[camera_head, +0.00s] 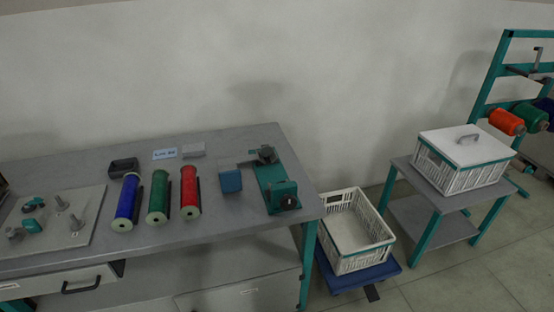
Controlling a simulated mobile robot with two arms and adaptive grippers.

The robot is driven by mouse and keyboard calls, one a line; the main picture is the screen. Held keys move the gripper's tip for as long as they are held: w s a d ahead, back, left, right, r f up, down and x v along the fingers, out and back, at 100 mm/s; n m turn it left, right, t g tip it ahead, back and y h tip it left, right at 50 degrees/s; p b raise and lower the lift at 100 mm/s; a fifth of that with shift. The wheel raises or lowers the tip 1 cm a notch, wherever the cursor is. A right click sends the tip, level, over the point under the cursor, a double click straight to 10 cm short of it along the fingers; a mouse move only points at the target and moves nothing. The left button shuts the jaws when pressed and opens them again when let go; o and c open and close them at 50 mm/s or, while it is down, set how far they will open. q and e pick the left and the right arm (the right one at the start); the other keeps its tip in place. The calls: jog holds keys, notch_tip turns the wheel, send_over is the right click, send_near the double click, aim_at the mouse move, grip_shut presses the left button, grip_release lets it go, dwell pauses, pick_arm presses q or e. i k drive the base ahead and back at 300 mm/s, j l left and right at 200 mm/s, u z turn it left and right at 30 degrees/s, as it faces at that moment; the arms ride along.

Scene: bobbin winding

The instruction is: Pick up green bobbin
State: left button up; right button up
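The green bobbin (158,194) lies on the grey table (232,213), its long axis running away from me, with a pale end facing the front. A blue bobbin (127,199) lies just to its left and a red bobbin (190,190) just to its right, each slightly apart from it. Another green spool (530,117) hangs on the rack at the far right. Neither of my grippers shows in the head view. Nothing covers the green bobbin on the table.
A teal winding device (275,183) and a small blue block (231,181) stand right of the bobbins. A plate with fixtures (60,222) lies at left. A dark tray (124,166) and a label (165,154) sit behind. An open white crate (352,230) stands beyond the table's right edge.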

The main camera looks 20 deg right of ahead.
aim_at(156, 216)
jog(key=i+l, duration=0.3)
jog(key=i, duration=0.15)
jog(key=i+l, duration=0.35)
jog(key=k+j, duration=0.1)
jog(key=j, duration=0.3)
jog(key=k+j+z, duration=0.15)
jog(key=j, duration=0.25)
jog(key=k+j, duration=0.15)
jog(key=j, duration=0.2)
jog(key=k+j+z, duration=0.15)
jog(key=j, duration=0.25)
